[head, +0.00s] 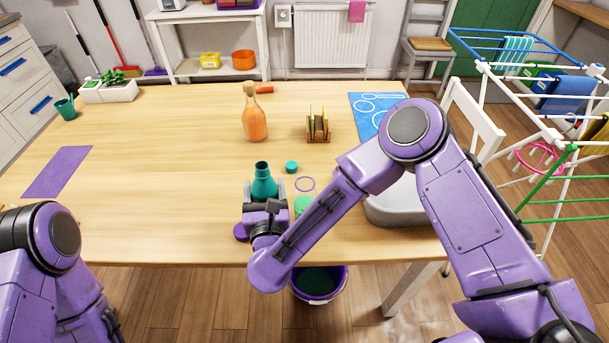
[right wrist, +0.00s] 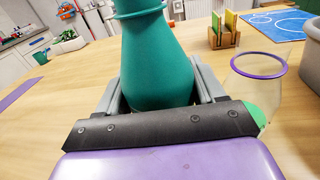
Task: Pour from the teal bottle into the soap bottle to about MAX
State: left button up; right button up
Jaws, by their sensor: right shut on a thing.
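The teal bottle (head: 263,183) stands upright over the near middle of the table, its mouth open at the top. My right gripper (head: 264,203) is shut around its lower body; in the right wrist view the bottle (right wrist: 157,65) sits between the two grey fingers. I cannot tell whether its base touches the table. Just right of it is a clear vessel with a purple ring (head: 305,184) and green at its bottom (head: 302,205), seemingly the soap bottle; it also shows in the right wrist view (right wrist: 258,66). No MAX lettering is legible. My left gripper is out of view.
A teal cap (head: 291,167) lies behind the clear vessel. An orange corked bottle (head: 254,118) and a wooden holder (head: 318,129) stand farther back. A grey basin (head: 400,208) is at right, partly behind my right arm. The table's left middle is clear beside a purple mat (head: 58,171).

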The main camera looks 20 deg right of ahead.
aim_at(264, 181)
jog(key=shift+s+d+r+m+p, duration=0.1)
jog(key=shift+s+r+m+p, duration=0.05)
jog(key=shift+r+m+p, duration=0.65)
jog(key=shift+d+f+m+g, duration=0.15)
jog(key=shift+m+g, duration=0.15)
jog(key=shift+m, duration=0.9)
jog(key=shift+d+m+p, duration=0.2)
jog(key=shift+m+p, duration=0.15)
jog(key=shift+m, duration=0.15)
jog(key=shift+d+r+m+y+p, duration=0.1)
jog(key=shift+r+m+y+p, duration=0.3)
jog(key=shift+r+p, duration=0.1)
jog(key=shift+d+r+m+p, duration=0.2)
jog(key=shift+m+p, duration=0.1)
jog(key=shift+m, duration=0.1)
jog(key=shift+a+f+m, duration=0.15)
jog(key=shift+f+m, duration=0.05)
jog(key=shift+m, duration=0.1)
jog(key=shift+a+f+m, duration=0.15)
jog(key=shift+f+m, duration=0.05)
jog(key=shift+m, duration=0.2)
jog(key=shift+a+r+m+y+p, duration=0.15)
jog(key=shift+r+m+y+p, duration=0.15)
jog(key=shift+r+m+p, duration=0.1)
jog(key=shift+r, duration=0.15)
jog(key=shift+w+a+g, duration=0.15)
jog(key=shift+w+g, duration=0.05)
jog(key=shift+g, duration=0.1)
jog(key=shift+s+m, duration=0.25)
jog(key=shift+m, duration=0.05)
